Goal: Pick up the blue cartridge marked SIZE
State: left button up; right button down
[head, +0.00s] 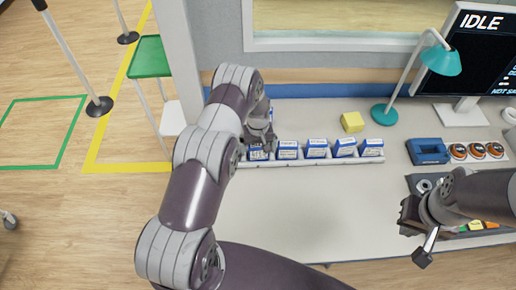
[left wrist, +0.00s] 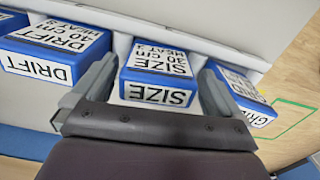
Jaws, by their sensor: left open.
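The blue cartridge marked SIZE (left wrist: 158,72) stands in the middle of the left wrist view, its white labels facing the camera. In the head view a blue cartridge (head: 258,155) shows just below my left gripper (head: 262,141), partly covered by it. My left gripper is open, with one finger on each side of the SIZE cartridge in the left wrist view (left wrist: 156,78). Whether the fingers touch it I cannot tell. My right gripper (head: 412,228) is over the right part of the table, away from the cartridges; its jaws are unclear.
A DRIFT cartridge (left wrist: 55,48) and a partly hidden cartridge (left wrist: 240,97) flank it closely in the white rack (head: 330,161). The table front (head: 300,210) is clear.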

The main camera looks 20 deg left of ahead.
pick_arm(q)
jog(key=shift+w+f, duration=0.1)
jog(key=shift+f, duration=0.15)
jog(key=c, duration=1)
jog(key=shift+r, duration=0.1)
